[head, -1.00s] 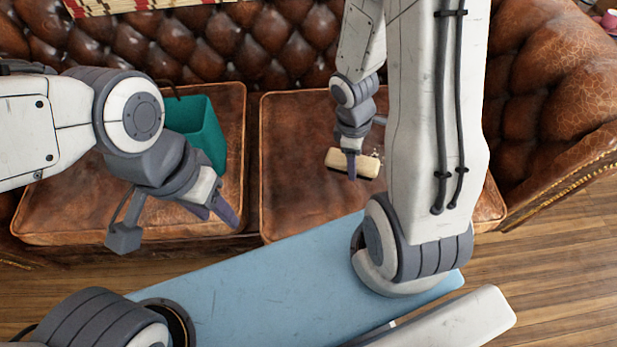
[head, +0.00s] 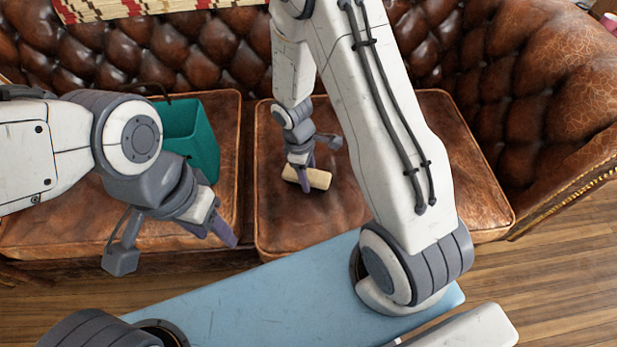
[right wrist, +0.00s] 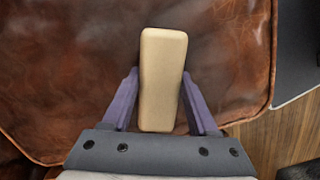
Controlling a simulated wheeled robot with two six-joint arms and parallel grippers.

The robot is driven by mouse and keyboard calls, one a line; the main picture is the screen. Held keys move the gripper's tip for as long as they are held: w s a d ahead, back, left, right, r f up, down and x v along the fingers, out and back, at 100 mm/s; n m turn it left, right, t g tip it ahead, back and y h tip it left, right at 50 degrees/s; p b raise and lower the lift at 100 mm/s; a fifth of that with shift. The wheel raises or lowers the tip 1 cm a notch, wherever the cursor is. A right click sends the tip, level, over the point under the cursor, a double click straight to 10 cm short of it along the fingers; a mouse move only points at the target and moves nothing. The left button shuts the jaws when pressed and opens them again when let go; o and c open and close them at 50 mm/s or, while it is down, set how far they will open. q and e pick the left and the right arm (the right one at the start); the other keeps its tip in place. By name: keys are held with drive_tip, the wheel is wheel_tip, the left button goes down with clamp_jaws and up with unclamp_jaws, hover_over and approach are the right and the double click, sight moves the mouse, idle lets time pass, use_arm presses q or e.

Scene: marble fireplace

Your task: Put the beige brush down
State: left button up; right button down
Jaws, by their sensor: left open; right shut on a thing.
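The beige brush (head: 319,179) is a small block at my right gripper (head: 305,180), over the right seat cushion of the brown leather sofa. In the right wrist view the brush (right wrist: 161,80) lies lengthwise between the two purple fingers of my right gripper (right wrist: 162,100), which is shut on it. The brush is close to the cushion; I cannot tell whether it touches. Its bristles are hidden. My left gripper (head: 222,228) is open and empty, in front of the left cushion.
A teal bin (head: 195,140) stands on the left cushion (head: 60,225). The right cushion (head: 320,228) is clear around the brush. A blue surface (head: 260,290) lies in front. Sofa back and right armrest (head: 550,130) bound the seat. A woven blanket (head: 110,10) hangs at the top.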

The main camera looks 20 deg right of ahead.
drive_tip(key=shift+f, duration=0.1)
drive_tip(key=shift+f, duration=0.1)
drive_tip(key=shift+c, duration=0.9)
unclamp_jaws()
wheel_tip(320, 180, up, 11)
drive_tip(key=w+a+p, duration=0.1)
drive_tip(key=p, duration=0.4)
drive_tip(key=s+a+r+m+t, duration=0.1)
drive_tip(key=s+a+r, duration=0.7)
drive_tip(key=r, duration=0.4)
drive_tip(key=s+a+r+m+y, duration=0.1)
drive_tip(key=s+a+r, duration=0.1)
drive_tip(key=s, duration=0.3)
drive_tip(key=s+a+r+m+y, duration=0.1)
drive_tip(key=s+r, duration=0.2)
drive_tip(key=s, duration=0.3)
drive_tip(key=shift+a, duration=0.4)
